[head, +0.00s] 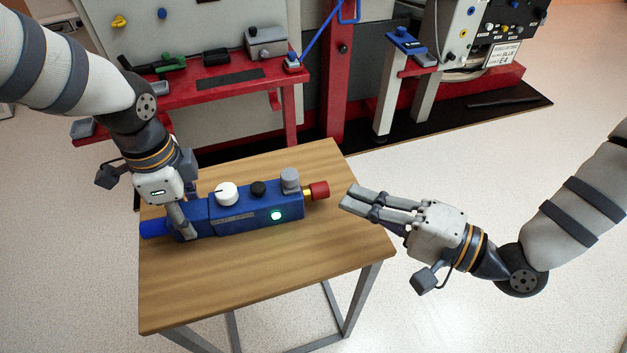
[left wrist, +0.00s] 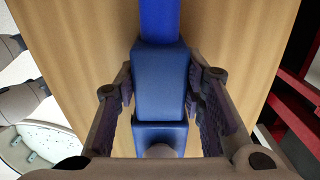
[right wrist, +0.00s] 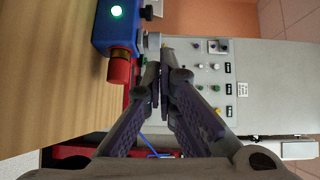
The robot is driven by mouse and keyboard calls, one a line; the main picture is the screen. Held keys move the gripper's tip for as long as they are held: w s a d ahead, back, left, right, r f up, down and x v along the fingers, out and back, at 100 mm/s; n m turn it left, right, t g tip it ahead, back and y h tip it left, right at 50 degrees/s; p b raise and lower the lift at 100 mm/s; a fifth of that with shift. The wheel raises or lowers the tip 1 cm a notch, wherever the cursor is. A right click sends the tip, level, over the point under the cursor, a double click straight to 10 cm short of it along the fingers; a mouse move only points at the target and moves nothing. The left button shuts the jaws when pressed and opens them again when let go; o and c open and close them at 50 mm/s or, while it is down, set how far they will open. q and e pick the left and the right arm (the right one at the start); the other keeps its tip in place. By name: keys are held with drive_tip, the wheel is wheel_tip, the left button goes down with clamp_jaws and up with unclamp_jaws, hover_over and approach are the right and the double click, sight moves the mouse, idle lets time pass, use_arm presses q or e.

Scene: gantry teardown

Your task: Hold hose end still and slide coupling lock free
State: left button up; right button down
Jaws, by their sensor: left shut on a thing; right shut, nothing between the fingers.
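A long blue body (head: 255,210) lies on the wooden table, with a white knob, a black knob, a grey knob and a lit green light. A red collar (head: 319,190) sits on a brass neck at its right end; it also shows in the right wrist view (right wrist: 119,71). A blue hose (head: 154,228) leaves its left end. My left gripper (head: 186,222) is shut on the blue hose end (left wrist: 160,85), with fingers on either side. My right gripper (head: 354,200) is shut and empty, to the right of the red collar and apart from it. No part is labelled as the lock.
The wooden table (head: 265,265) is bare in front of the blue body. Behind it stand a red bench (head: 210,92) with small parts and a red post. A grey control panel (right wrist: 215,85) with buttons is at the back right.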

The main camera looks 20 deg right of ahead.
sight(297, 177)
drive_tip(key=x, duration=0.8)
drive_tip(key=shift+w+a, duration=0.1)
drive_tip(key=shift+a, duration=1.35)
drive_tip(key=v, duration=1.4)
